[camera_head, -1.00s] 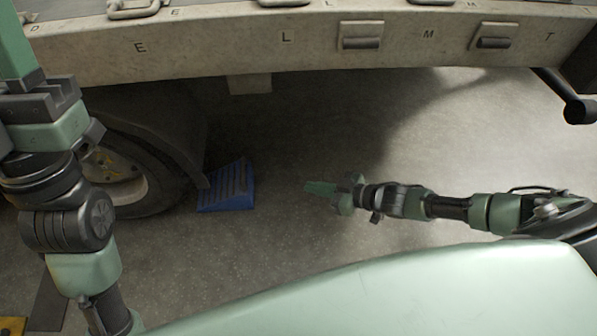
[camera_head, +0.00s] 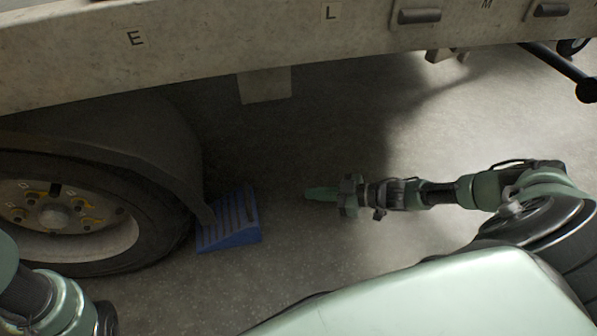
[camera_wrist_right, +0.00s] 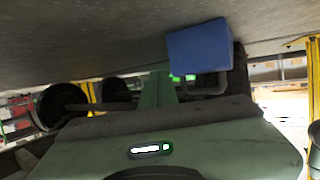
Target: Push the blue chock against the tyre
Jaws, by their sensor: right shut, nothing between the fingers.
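The blue chock (camera_head: 229,238) is a ribbed wedge on the floor, just right of the tyre (camera_head: 165,235), beside a dark mudguard flap. From above I cannot tell whether chock and tyre touch. My right gripper (camera_head: 312,193) is shut and empty, pointing left, low over the floor to the right of the chock. A gap of floor lies between them in the head view. In the right wrist view, which looks upside down, the chock (camera_wrist_right: 200,48) is beyond the closed fingers (camera_wrist_right: 160,90). My left gripper is out of view; only part of its arm shows.
The trailer's pale side rail (camera_head: 210,55) runs across the top, with a bracket (camera_head: 266,86) hanging below it. A dark bar (camera_head: 558,70) slopes down at the upper right. The concrete floor around my right gripper is clear.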

